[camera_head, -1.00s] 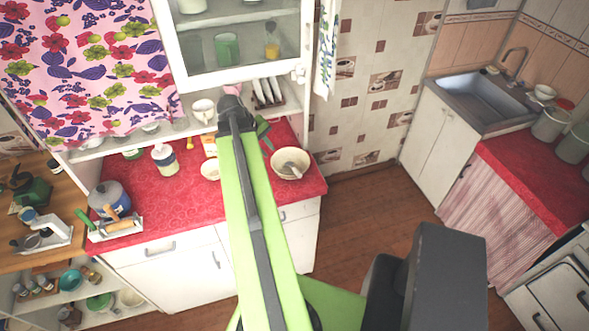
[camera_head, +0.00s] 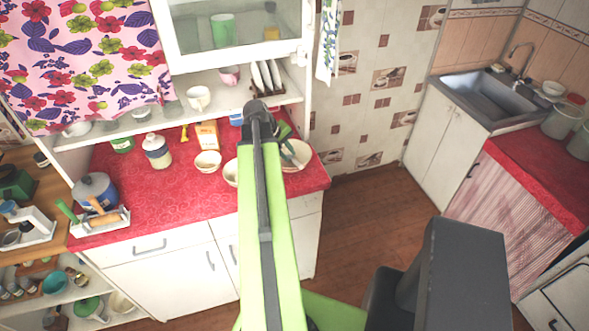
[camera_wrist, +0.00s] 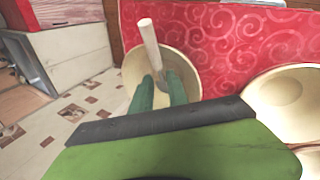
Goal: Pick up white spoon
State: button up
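The white spoon (camera_wrist: 149,42) stands leaning in a cream bowl (camera_wrist: 190,68) in the wrist view, its pale handle rising past the rim. In the head view the spoon (camera_head: 293,150) shows small in the same bowl (camera_head: 301,163) near the counter's right end, partly covered by my arm. My gripper (camera_wrist: 161,83) has two green fingers reaching over the bowl. The fingers are apart, with the lower part of the spoon seen between and beyond their tips. I cannot tell whether they touch it. In the head view the gripper is mostly hidden behind my arm.
Another cream bowl (camera_wrist: 290,105) is close on the right in the wrist view. The red counter (camera_head: 185,200) also holds a smaller bowl (camera_head: 208,161), a white jar (camera_head: 157,152) and a pot (camera_head: 94,191). A plate rack (camera_head: 267,77) stands behind. Floor is open right of the counter.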

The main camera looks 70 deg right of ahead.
aim_at(293, 161)
jog(key=b+x, duration=0.5)
jog(key=x, duration=0.1)
jog(key=shift+r, duration=0.25)
grip_shut()
